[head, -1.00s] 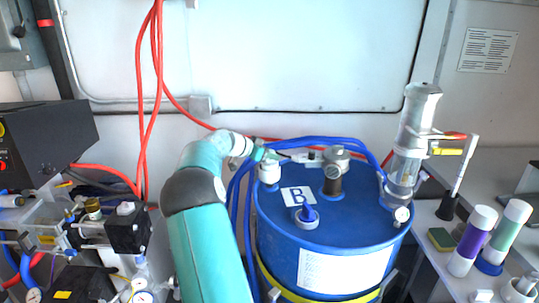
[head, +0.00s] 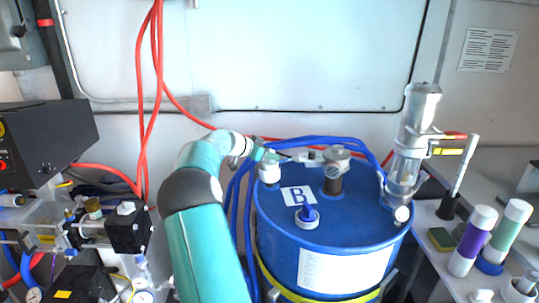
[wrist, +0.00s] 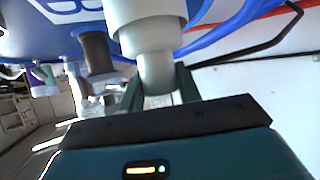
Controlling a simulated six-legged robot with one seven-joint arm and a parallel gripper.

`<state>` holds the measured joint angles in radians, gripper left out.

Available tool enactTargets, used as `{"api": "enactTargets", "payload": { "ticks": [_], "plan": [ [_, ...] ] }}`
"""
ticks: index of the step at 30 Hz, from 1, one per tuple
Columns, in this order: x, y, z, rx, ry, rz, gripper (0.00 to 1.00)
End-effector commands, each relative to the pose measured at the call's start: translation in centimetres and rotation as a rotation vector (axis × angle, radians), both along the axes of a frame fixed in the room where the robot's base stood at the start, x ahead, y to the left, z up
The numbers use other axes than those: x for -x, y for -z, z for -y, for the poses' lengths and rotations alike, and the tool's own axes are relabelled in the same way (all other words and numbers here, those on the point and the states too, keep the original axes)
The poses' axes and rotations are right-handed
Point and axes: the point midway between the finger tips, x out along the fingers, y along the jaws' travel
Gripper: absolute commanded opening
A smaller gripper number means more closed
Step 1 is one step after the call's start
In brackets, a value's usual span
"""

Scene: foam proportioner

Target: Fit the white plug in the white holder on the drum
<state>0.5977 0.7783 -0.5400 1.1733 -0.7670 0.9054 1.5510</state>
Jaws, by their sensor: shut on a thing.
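The blue drum (head: 330,230) stands in the middle of the head view. The white holder (head: 269,173) stands upright at the left of its lid; in the wrist view the holder (wrist: 148,28) is the wide white cylinder at the top. My gripper (head: 260,154) is just above the holder. In the wrist view my gripper (wrist: 160,90) is shut on the white plug (wrist: 157,76), a narrower pale cylinder between the dark green fingers. The plug is in line with the holder's open end and meets it in the picture. How deep it sits is hidden.
Blue hoses (head: 320,141) arch close behind my gripper. A grey-topped fitting (head: 334,173), a blue cap (head: 308,213) and a clear glass cylinder (head: 408,150) stand on the lid. Black equipment (head: 45,145) fills the left side. A wall panel (head: 240,55) lies behind.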

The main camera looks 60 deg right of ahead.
Motion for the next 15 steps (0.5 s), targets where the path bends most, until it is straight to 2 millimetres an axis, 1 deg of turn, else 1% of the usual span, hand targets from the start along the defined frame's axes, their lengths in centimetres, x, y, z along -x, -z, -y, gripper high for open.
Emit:
{"api": "enactTargets", "payload": {
  "ticks": [15],
  "plan": [
    [-0.02, 0.9, -0.01, 0.0, 0.0, -0.001, 0.09]
  ]
}}
